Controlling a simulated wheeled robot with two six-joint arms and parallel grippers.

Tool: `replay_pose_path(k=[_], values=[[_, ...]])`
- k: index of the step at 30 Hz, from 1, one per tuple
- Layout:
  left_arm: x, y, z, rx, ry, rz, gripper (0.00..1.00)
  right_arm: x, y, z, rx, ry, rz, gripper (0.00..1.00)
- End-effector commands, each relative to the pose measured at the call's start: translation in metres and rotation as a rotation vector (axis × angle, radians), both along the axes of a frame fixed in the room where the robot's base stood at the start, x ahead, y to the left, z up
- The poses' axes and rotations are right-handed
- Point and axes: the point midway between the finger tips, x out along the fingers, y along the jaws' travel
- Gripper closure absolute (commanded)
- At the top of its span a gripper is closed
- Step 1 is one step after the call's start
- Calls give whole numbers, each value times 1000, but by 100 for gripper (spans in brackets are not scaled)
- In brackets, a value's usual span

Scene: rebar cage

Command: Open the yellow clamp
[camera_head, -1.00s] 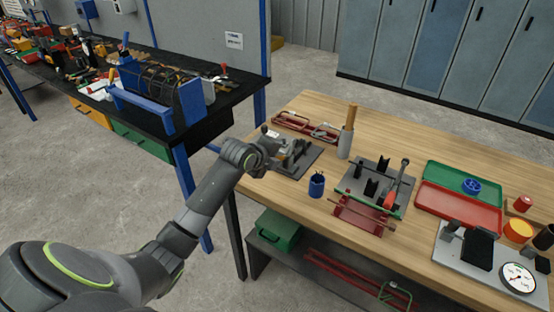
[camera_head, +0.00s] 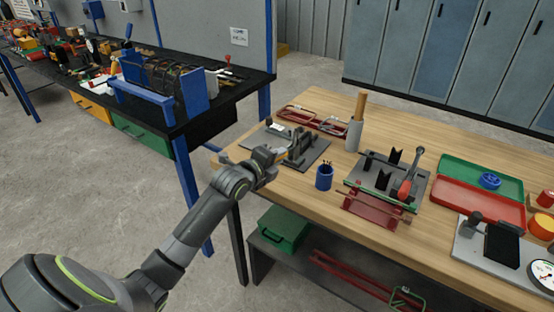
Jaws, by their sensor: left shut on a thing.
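My left gripper (camera_head: 282,155) is at the near-left part of the wooden table, at the front edge of a dark grey plate (camera_head: 262,138). A grey clamp-like fixture (camera_head: 302,146) stands on that plate, just right of the gripper. The gripper is shut on a small part at the fixture, which I take to be the yellow clamp; only a thin yellowish bit shows there, and the wrist and fingers hide most of it. My right gripper is not in view.
Right of the plate stand a blue cup (camera_head: 324,178), a grey holder (camera_head: 354,136) with a wooden handle, and a fixture with a red-handled lever (camera_head: 408,182). Green (camera_head: 480,174) and red trays lie further right. A black bench (camera_head: 212,117) stands behind left.

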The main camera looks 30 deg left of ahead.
Motion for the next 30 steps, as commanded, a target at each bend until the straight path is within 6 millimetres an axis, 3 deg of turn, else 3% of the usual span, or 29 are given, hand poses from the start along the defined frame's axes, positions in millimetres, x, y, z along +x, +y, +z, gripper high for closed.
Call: replay_pose_path(k=[8,9,13,23,30], values=[[-1,0,-2,0,4,1,100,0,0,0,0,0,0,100],[-1,0,-2,0,4,1,75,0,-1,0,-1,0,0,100],[0,0,-2,-1,3,1,59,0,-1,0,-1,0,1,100],[-3,0,-1,0,2,0,59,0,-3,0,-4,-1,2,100],[-29,3,5,3,3,0,59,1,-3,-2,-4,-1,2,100]])
